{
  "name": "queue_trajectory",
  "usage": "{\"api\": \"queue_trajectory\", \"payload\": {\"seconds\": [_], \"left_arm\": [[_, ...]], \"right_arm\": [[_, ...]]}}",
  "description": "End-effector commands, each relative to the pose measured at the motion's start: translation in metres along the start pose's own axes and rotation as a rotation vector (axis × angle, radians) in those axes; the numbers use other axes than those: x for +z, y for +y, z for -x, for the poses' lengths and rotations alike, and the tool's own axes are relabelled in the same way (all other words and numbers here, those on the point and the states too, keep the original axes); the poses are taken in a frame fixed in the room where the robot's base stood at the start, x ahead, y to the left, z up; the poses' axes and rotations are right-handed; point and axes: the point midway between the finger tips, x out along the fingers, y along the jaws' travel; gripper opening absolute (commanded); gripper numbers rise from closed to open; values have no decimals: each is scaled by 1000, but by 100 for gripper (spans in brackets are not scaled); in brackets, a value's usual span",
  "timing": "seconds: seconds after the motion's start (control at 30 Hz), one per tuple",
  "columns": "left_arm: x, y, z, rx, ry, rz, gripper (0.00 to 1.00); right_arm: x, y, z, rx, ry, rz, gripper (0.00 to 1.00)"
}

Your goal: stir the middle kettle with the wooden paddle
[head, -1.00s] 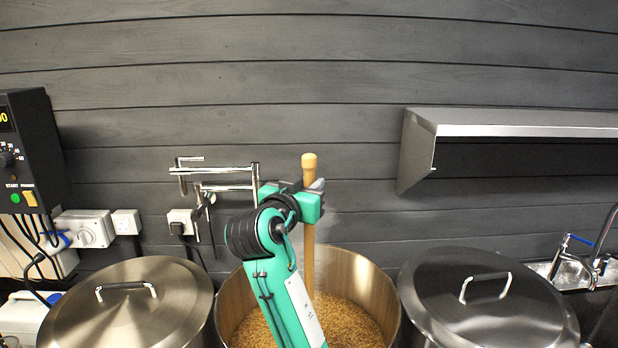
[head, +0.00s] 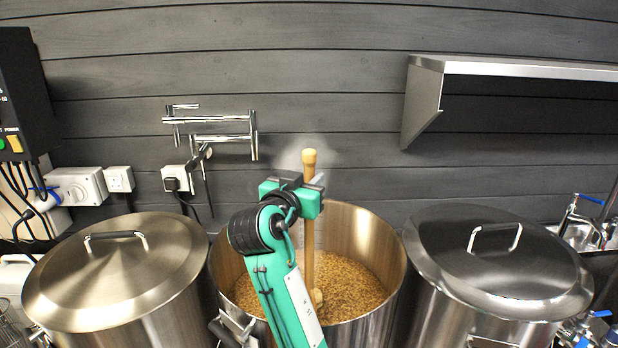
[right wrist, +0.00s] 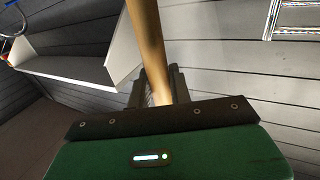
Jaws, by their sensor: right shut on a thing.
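The middle kettle (head: 393,285) is an open steel pot with a layer of pale grain mash (head: 355,285) inside. The wooden paddle (head: 309,240) stands nearly upright in it, with a rounded knob at its top. Its lower end meets the mash, partly hidden behind my right arm. My right gripper (head: 310,188) is shut on the shaft a little below the knob, above the kettle's rim. In the right wrist view, the shaft (right wrist: 146,40) runs up from between the dark fingers (right wrist: 158,85). My left gripper is not in view.
Lidded kettles stand close by on the left (head: 118,270) and right (head: 500,262). A folding wall tap (head: 215,138) is behind to the left. A steel shelf (head: 520,68) sticks out at upper right. A control box (head: 25,95) hangs at far left.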

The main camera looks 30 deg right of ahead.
Motion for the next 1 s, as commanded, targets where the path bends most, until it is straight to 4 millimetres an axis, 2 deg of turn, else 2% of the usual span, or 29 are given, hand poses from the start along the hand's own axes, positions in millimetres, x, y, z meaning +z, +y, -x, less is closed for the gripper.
{"api": "queue_trajectory", "payload": {"seconds": [0.03, 0.1, 0.4, 0.6, 1.0], "left_arm": [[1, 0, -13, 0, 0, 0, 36], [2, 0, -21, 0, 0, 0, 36], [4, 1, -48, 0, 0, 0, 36], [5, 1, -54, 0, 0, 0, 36], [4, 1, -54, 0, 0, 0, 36]], "right_arm": [[14, 0, 0, 0, 0, -1, 0], [24, 0, 0, 0, 0, 0, 0], [57, 0, 0, 0, 0, -1, 0], [64, 0, 0, 0, 0, -1, 0], [64, 0, 0, 0, 1, -1, 0]]}}
